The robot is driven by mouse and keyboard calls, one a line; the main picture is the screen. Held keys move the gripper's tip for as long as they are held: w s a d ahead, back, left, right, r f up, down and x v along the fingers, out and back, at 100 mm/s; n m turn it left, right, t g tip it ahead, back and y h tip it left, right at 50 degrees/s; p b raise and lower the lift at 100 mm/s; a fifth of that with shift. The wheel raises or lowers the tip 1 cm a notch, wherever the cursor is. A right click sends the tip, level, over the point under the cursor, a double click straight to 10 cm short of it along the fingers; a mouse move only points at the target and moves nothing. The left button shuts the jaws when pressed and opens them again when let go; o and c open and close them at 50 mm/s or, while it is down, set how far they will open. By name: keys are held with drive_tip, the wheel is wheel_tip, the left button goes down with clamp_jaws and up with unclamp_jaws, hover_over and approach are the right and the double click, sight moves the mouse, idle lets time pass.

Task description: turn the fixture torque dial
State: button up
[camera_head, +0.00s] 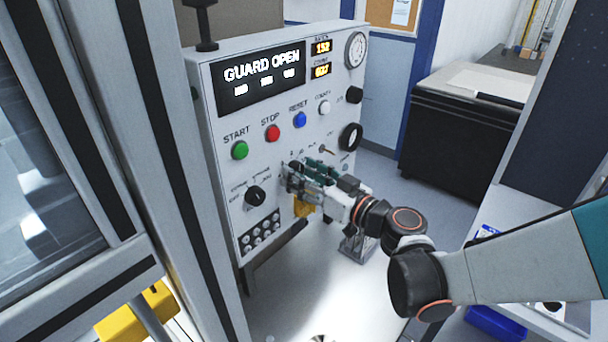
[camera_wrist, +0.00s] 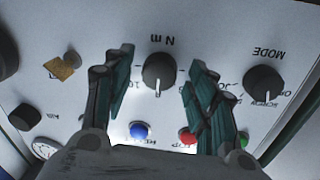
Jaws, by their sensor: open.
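The torque dial (camera_wrist: 158,72) is a round black knob with a pale pointer line, marked "N m", on the white control panel. In the wrist view it sits between the two green fingers of my open gripper (camera_wrist: 160,64). One finger is on each side, with visible gaps to the knob in this view; I cannot tell how far the tips are from the panel face. In the head view my gripper (camera_head: 291,180) is at the panel's lower middle and hides the dial.
A black MODE knob (camera_head: 255,195) is left of my gripper in the head view. Green START (camera_head: 239,150), red STOP (camera_head: 273,133) and blue RESET (camera_head: 299,119) buttons lie above. A black ring-shaped control (camera_head: 350,137) is at the right. A machine frame post stands at the left.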

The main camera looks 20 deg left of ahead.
drive_tip(key=c, duration=1.1)
drive_tip(key=m+g+b, duration=0.1)
drive_tip(key=m+b, duration=0.2)
drive_tip(key=m, duration=1)
drive_tip(key=shift+w+r+b, duration=0.1)
drive_tip(key=shift+b, duration=0.3)
drive_tip(key=shift+m+g+b, duration=0.3)
drive_tip(key=shift+m+g, duration=0.1)
drive_tip(key=shift+m, duration=1.5)
